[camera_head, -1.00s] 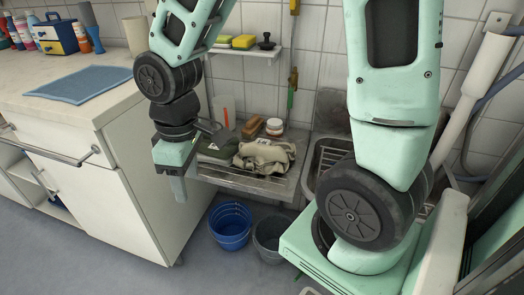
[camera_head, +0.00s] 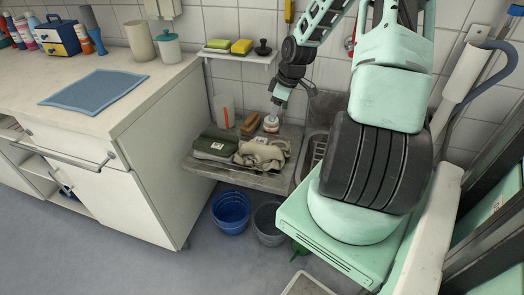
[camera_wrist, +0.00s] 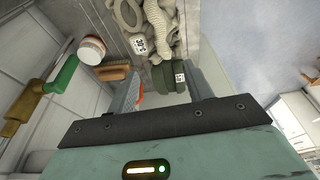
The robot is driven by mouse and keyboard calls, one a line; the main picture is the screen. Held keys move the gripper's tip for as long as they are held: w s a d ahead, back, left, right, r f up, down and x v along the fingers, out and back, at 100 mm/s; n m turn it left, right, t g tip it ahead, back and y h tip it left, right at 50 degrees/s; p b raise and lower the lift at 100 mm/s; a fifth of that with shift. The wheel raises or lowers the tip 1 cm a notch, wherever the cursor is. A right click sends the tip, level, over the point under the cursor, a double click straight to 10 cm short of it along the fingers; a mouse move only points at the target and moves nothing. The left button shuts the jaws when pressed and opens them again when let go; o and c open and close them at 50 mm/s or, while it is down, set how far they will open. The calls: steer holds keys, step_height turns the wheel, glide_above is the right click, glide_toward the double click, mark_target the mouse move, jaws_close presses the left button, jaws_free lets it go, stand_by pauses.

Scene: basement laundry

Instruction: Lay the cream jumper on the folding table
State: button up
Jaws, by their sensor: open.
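The cream jumper (camera_head: 270,156) lies crumpled on the grey drainer beside the sink. In the wrist view the jumper (camera_wrist: 162,22) is at the top, with a white label. My gripper (camera_head: 272,121) is at the back of the drainer, by the white jar, apart from the jumper. In the wrist view its two fingers are spread and empty (camera_wrist: 163,88); a dark green folded cloth shows beyond them. I cannot tell which surface is the folding table; a pale worktop (camera_head: 110,110) over white cabinets stands at the left.
The dark green cloth (camera_head: 212,144) lies left of the jumper. A brush (camera_head: 250,124) and white jar (camera_head: 271,124) stand behind. A blue mat (camera_head: 95,91) lies on the worktop, with bare room around it. Blue (camera_head: 231,212) and grey (camera_head: 268,222) buckets stand below.

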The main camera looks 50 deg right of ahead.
mark_target(263, 145)
steer(key=x, duration=1.7)
steer(key=shift+b, duration=0.3)
steer(key=shift+f, duration=0.3)
jaws_close()
